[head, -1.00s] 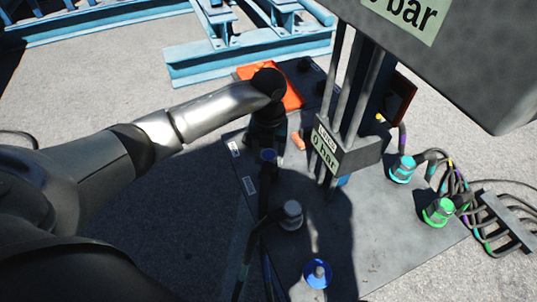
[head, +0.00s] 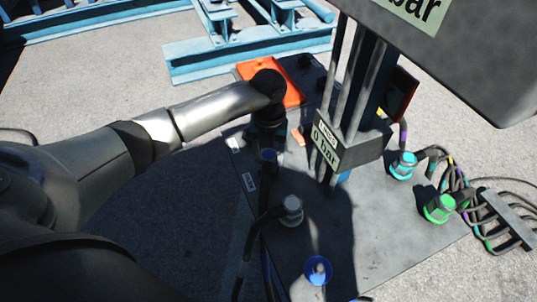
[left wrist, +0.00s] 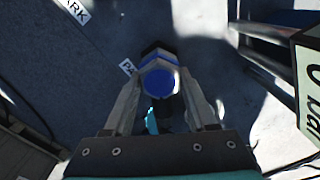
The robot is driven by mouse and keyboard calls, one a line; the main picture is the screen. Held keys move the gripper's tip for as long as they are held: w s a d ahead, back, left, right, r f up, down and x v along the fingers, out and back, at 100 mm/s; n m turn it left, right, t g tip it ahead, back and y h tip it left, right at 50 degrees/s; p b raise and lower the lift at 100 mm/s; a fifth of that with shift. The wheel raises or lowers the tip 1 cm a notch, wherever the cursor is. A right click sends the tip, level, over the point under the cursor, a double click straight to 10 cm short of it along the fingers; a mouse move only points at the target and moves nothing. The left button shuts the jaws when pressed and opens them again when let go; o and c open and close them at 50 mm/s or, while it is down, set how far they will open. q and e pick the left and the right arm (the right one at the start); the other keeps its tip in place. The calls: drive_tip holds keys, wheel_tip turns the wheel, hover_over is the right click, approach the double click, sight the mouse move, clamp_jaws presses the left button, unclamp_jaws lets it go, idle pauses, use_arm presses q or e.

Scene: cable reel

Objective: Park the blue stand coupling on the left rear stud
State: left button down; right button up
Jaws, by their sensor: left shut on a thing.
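My left gripper (left wrist: 160,92) is shut on the blue stand coupling (left wrist: 160,78), whose blue hexagonal end shows between the two fingers in the left wrist view. In the head view my left gripper (head: 268,137) points down over the left side of the dark base plate (head: 385,245), and the coupling (head: 268,155) shows just below it. My right gripper is not in view.
A post with a "0 bar" sign (head: 326,143) rises right of the gripper, under a large grey box (head: 470,60). A grey coupling (head: 291,208) and a blue ring (head: 317,270) are in front. Cyan (head: 402,165) and green (head: 438,208) couplings with hoses are right.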

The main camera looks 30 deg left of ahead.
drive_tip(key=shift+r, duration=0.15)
use_arm(q)
drive_tip(key=shift+f, duration=0.5)
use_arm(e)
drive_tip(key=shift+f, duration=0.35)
use_arm(q)
drive_tip(key=shift+c, duration=0.6)
unclamp_jaws()
drive_tip(key=shift+r, duration=0.1)
drive_tip(key=shift+r, duration=0.65)
wheel_tip(320, 180, up, 8)
drive_tip(key=p, duration=0.3)
drive_tip(key=shift+f, duration=0.15)
wheel_tip(320, 180, up, 6)
drive_tip(key=p, duration=0.1)
drive_tip(key=shift+p, duration=0.3)
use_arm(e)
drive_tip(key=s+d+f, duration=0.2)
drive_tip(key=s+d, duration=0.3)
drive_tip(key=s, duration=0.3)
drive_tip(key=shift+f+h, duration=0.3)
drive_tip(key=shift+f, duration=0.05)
